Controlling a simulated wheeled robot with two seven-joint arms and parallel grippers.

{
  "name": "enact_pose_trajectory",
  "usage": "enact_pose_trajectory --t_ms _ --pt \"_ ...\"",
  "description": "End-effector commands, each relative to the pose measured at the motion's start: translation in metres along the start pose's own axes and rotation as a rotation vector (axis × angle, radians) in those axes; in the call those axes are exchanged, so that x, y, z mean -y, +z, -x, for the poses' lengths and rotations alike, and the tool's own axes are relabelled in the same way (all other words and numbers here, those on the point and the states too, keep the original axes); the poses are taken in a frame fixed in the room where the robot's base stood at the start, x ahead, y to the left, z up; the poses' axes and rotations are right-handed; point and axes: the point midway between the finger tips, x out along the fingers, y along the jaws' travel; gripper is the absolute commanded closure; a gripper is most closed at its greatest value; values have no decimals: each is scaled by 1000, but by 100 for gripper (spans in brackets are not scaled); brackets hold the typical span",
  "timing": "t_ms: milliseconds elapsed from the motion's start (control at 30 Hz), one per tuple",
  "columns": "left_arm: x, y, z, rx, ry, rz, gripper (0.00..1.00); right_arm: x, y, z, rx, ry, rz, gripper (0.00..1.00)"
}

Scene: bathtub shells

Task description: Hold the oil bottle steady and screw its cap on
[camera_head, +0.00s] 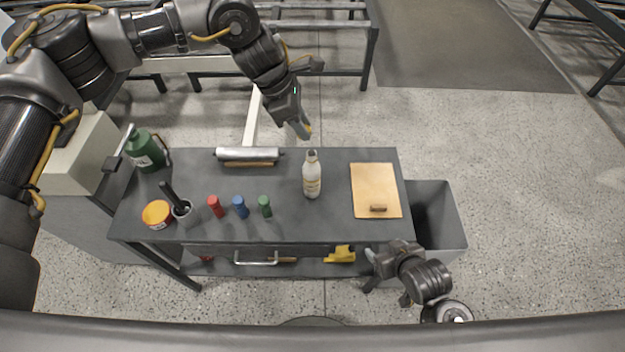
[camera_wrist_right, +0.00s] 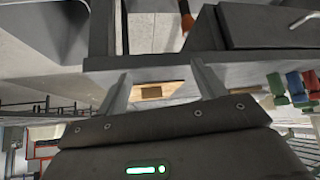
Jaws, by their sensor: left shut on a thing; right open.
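The oil bottle (camera_head: 312,181) is pale with a label and stands upright right of the middle of the dark workbench. Its neck shows a dark top. My left gripper (camera_head: 304,130) is behind the bottle, past the bench's back edge in the picture, pointing down. It is shut on a small yellow-orange thing, which looks like the cap, mostly hidden by the fingers. My right gripper (camera_head: 368,271) is open and empty in front of the bench's front right corner, apart from the bottle. Its spread fingers also show in the right wrist view (camera_wrist_right: 162,88).
The workbench (camera_head: 290,222) holds a wooden board (camera_head: 376,184) at the right and a metal roller (camera_head: 248,154) at the back. Red (camera_head: 215,206), blue (camera_head: 240,207) and green (camera_head: 265,206) cylinders stand left of the bottle. A grey bin (camera_head: 440,218) stands right of the bench.

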Motion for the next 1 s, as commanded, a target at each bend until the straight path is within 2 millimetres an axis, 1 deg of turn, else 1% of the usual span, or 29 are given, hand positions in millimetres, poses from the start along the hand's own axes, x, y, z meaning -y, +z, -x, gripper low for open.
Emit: enact_pose_trajectory --t_ms 33,200,300,400,433,500,600,733,1000 --pt "-1 2 -2 -1 -18 -40 94 4 -21 -9 -78 -19 24 31" --pt "-2 6 -5 -2 -55 -134 94 28 -81 -33 -345 -117 88 31" --pt "-3 7 -6 -3 -74 -179 94 44 -114 -42 -505 -199 126 31" --pt "-3 9 -8 -3 -92 -222 94 59 -139 -44 -647 -289 158 31" --pt "-3 10 -8 -3 -96 -233 94 62 -145 -44 -683 -315 165 31" --pt "-4 11 -8 -3 -105 -257 94 69 -155 -42 -754 -369 181 31" --pt "-4 12 -9 -3 -115 -280 94 75 -164 -39 -822 -428 192 31" --pt "-4 12 -9 -4 -121 -295 94 79 -169 -37 -866 -468 199 31" --pt "-4 12 -9 -4 -122 -298 94 79 -170 -36 -874 -475 198 31"
